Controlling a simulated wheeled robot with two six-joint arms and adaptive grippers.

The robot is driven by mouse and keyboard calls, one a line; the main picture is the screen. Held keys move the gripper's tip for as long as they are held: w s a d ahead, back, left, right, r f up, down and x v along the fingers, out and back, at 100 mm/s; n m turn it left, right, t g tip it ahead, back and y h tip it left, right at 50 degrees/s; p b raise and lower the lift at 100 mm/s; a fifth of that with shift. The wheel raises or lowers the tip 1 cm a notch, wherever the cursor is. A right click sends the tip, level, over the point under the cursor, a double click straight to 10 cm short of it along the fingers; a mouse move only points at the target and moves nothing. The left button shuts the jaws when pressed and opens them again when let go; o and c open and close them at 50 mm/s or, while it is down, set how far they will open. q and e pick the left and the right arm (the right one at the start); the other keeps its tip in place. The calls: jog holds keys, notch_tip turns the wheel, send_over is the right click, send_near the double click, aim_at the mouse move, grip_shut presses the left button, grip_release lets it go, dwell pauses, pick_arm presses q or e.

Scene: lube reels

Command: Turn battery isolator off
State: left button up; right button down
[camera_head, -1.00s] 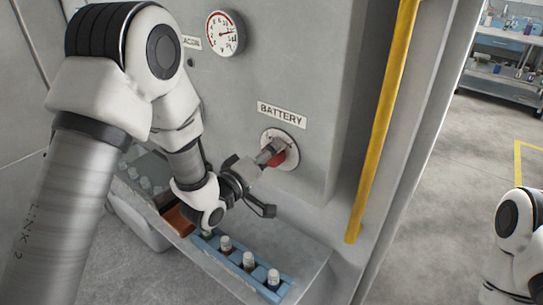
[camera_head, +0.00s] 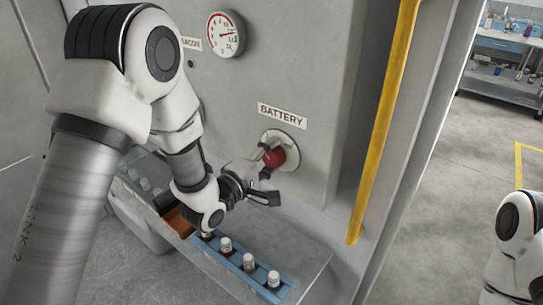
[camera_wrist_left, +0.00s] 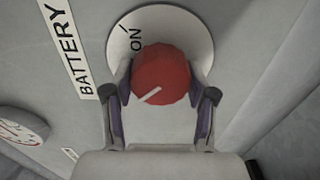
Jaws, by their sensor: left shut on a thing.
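The battery isolator is a red round knob (camera_head: 275,157) on a pale round plate (camera_head: 290,143), on the grey panel under a BATTERY label (camera_head: 282,115). In the left wrist view the knob (camera_wrist_left: 160,78) has a white pointer line aimed to the lower left, and the plate (camera_wrist_left: 185,25) shows ON with a tick at its upper left. My left gripper (camera_wrist_left: 160,95) has its two fingers on either side of the knob and is shut on it. In the head view my left gripper (camera_head: 268,170) reaches the knob from the lower left. My right gripper is out of view.
A gauge (camera_head: 226,34) sits higher on the panel. A blue rack (camera_head: 240,265) with several white-capped bottles stands in the trough below. A yellow rail (camera_head: 383,120) runs down the panel's right side. Open floor lies to the right.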

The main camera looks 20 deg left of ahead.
pick_arm(q)
jog(key=o, duration=1.1)
jog(key=shift+o, duration=0.2)
jog(key=shift+a, duration=0.1)
jog(key=v, duration=0.7)
jog(key=shift+s, duration=0.25)
